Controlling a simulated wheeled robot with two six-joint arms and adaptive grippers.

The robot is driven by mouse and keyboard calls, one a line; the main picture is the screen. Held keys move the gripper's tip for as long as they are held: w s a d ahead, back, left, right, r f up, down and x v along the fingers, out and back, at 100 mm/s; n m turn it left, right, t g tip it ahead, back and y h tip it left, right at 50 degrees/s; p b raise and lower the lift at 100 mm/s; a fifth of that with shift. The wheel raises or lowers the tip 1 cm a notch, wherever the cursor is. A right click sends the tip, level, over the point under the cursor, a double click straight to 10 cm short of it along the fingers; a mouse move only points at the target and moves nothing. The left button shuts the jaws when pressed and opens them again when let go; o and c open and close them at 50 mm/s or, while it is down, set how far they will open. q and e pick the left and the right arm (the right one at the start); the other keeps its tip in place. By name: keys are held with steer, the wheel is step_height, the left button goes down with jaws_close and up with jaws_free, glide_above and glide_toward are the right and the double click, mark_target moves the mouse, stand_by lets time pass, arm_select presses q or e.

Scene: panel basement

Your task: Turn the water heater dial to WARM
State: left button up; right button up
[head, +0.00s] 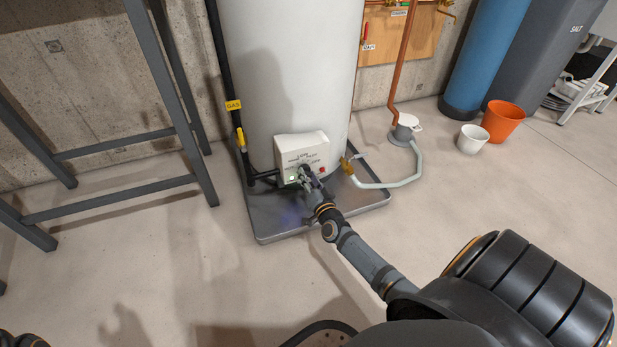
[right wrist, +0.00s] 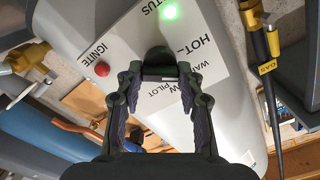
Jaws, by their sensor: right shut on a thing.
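The white water heater (head: 290,75) stands in the head view with a white control box (head: 302,155) low on its front. In the right wrist view the box face (right wrist: 207,95) reads HOT, PILOT, IGNITE and partly covered words starting "WA" and ending "W". The black dial (right wrist: 160,60) is between the fingertips of my right gripper (right wrist: 158,76), which is shut on it. In the head view my right gripper (head: 306,175) reaches the lower front of the box and hides the dial. The dial's pointer cannot be made out. My left gripper is not in view.
A red button (right wrist: 102,69) and a lit green light (right wrist: 169,11) are on the box face. A grey drain pan (head: 275,228) lies under the heater. A black gas pipe with a yellow valve (head: 241,138) runs at left, and a brass drain valve (head: 347,166) sits at right.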

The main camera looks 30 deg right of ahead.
steer(key=shift+m, duration=1.2)
steer(key=o, duration=1.2)
steer(key=shift+c, duration=0.2)
